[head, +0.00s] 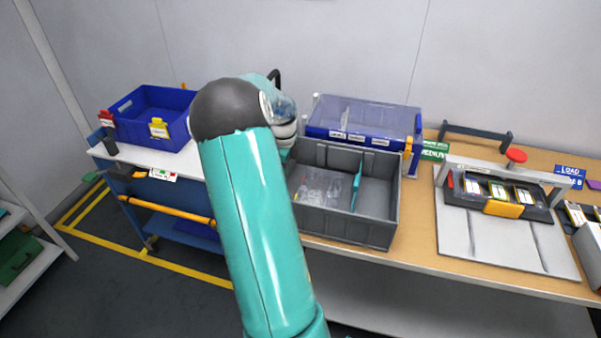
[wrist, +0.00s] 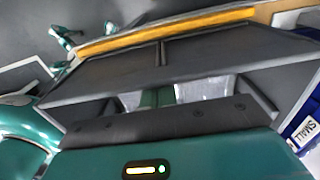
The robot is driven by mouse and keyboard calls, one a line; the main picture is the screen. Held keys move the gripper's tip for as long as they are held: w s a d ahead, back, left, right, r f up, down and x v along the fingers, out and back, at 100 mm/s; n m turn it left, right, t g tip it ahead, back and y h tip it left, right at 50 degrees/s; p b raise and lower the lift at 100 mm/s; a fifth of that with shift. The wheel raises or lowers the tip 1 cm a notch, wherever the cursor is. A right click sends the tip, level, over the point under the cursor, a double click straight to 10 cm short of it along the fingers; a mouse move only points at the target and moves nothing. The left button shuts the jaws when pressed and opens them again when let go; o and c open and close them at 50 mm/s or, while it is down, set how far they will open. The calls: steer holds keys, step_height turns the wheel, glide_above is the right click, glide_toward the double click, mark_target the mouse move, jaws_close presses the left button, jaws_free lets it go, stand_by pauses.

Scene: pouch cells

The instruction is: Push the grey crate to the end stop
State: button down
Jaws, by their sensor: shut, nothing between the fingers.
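The grey crate (head: 375,232) stands on the wooden bench, right of my arm. It has a teal divider (head: 356,187), with clear pouches (head: 318,187) in its left compartment. In the wrist view a grey wall of the crate (wrist: 205,68) crosses the picture ahead of my gripper (wrist: 158,118). My gripper is shut and empty, near the crate's back left corner; my arm hides its fingertips in the head view, and I cannot tell whether they touch the crate. I cannot surely pick out the end stop; a dark bar on posts (head: 476,133) stands at the bench's back.
A clear-lidded blue bin (head: 365,122) is close behind the crate. Right of it lies a pale fixture board (head: 485,240) with a red knob (head: 516,155); a narrow bench strip is free between. A blue tote (head: 150,105) stands on a cart at left.

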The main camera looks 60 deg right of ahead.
steer(key=shift+w+a, duration=0.1)
steer(key=shift+w, duration=0.2)
steer(key=s+r, duration=0.3)
steer(key=r, duration=0.7)
steer(key=shift+s+d, duration=0.4)
